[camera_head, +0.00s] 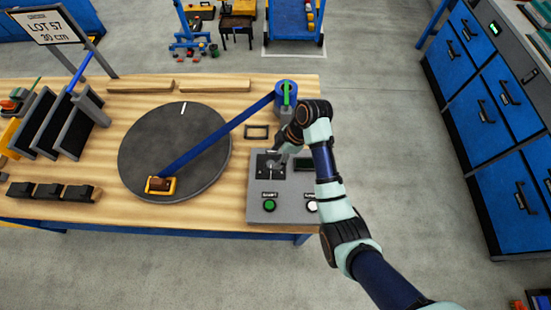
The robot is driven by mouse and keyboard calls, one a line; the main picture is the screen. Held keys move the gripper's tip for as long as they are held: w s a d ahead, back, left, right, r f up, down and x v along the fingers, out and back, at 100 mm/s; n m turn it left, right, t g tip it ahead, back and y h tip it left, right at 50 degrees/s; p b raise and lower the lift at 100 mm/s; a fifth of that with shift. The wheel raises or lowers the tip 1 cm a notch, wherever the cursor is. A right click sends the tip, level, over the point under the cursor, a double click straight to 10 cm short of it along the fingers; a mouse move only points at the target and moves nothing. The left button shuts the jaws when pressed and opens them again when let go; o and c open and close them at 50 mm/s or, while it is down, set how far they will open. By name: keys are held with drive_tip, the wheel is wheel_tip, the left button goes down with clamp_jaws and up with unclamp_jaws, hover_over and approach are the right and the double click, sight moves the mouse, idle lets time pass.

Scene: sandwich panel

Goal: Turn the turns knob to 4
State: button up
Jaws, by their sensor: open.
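The grey control panel (287,213) stands at the right end of the wooden table. A black square plate (264,173) with a small light knob (271,166) lies on its upper left part; this appears to be the turns knob. Its markings and setting are too small to read. My gripper (276,154) is at the knob's upper edge, pointing down and left, with its fingers open. I cannot tell whether the fingers touch the knob. My wrist and arm cover part of the panel's right side.
The panel has a green button (269,206), a white button (312,206) and a dark display (303,164). A round dark turntable (185,130) is left of it, crossed by a blue arm (220,133) from a blue post (286,96). Dark racks (75,125) stand farther left.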

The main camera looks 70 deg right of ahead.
sight(271, 164)
drive_tip(key=x, duration=0.5)
drive_tip(key=shift+f+b, duration=0.3)
drive_tip(key=shift+b, duration=0.1)
clamp_jaws()
drive_tip(key=shift+r, duration=0.1)
